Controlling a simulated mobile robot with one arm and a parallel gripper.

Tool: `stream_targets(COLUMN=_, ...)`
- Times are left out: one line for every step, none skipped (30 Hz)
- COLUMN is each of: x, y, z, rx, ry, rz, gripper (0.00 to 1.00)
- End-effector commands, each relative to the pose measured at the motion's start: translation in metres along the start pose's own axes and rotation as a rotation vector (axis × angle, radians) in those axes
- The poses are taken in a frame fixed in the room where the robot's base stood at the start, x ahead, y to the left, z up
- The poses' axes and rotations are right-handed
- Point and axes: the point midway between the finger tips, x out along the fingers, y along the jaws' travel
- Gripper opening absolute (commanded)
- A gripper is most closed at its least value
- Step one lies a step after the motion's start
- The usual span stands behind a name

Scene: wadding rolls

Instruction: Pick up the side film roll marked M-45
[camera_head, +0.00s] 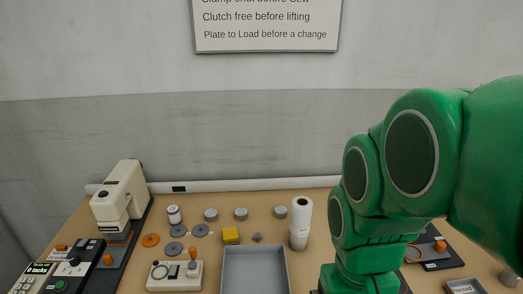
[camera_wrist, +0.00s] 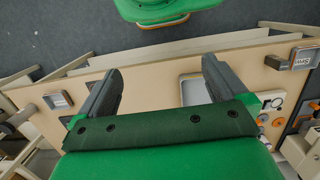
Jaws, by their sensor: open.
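A white roll (camera_head: 300,222) stands upright on the bench near the middle back in the head view. Any M-45 mark on it is too small to read. In the head view my green arm covers the right part of the bench and my fingers are not visible.
A grey tray (camera_head: 254,250) lies at the front middle. A labelled small tray (camera_head: 464,287) is at the right. A wall sign (camera_head: 266,25) hangs behind.

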Motion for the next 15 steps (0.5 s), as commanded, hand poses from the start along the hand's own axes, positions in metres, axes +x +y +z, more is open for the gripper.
stream_targets(x=-0.008, y=0.000, z=0.000, rx=0.000, ry=0.005, rz=0.000, gripper=1.00)
stream_targets(x=-0.010, y=-0.001, z=-0.001, rx=0.006, ry=0.004, rz=-0.006, gripper=1.00)
stream_targets(x=-0.009, y=-0.005, z=-0.005, rx=0.023, ry=0.001, rz=-0.024, gripper=1.00)
stream_targets(x=-0.008, y=-0.007, z=-0.009, rx=0.034, ry=0.000, rz=-0.035, gripper=1.00)
stream_targets(x=-0.009, y=-0.009, z=-0.011, rx=0.046, ry=-0.001, rz=-0.046, gripper=1.00)
stream_targets(x=-0.009, y=-0.012, z=-0.016, rx=0.061, ry=-0.002, rz=-0.061, gripper=1.00)
stream_targets(x=-0.009, y=-0.015, z=-0.019, rx=0.073, ry=-0.002, rz=-0.074, gripper=1.00)
stream_targets(x=-0.009, y=-0.017, z=-0.022, rx=0.087, ry=-0.003, rz=-0.087, gripper=1.00)
stream_targets(x=-0.010, y=-0.020, z=-0.026, rx=0.104, ry=-0.003, rz=-0.104, gripper=1.00)
stream_targets(x=-0.011, y=-0.022, z=-0.030, rx=0.118, ry=-0.003, rz=-0.117, gripper=1.00)
stream_targets(x=-0.011, y=-0.025, z=-0.034, rx=0.133, ry=-0.004, rz=-0.132, gripper=1.00)
stream_targets(x=-0.012, y=-0.029, z=-0.039, rx=0.153, ry=-0.004, rz=-0.152, gripper=1.00)
stream_targets(x=-0.013, y=-0.031, z=-0.043, rx=0.172, ry=-0.006, rz=-0.167, gripper=1.00)
stream_targets(x=-0.013, y=-0.034, z=-0.048, rx=0.190, ry=-0.007, rz=-0.184, gripper=1.00)
stream_targets(x=-0.014, y=-0.037, z=-0.055, rx=0.219, ry=-0.011, rz=-0.209, gripper=1.00)
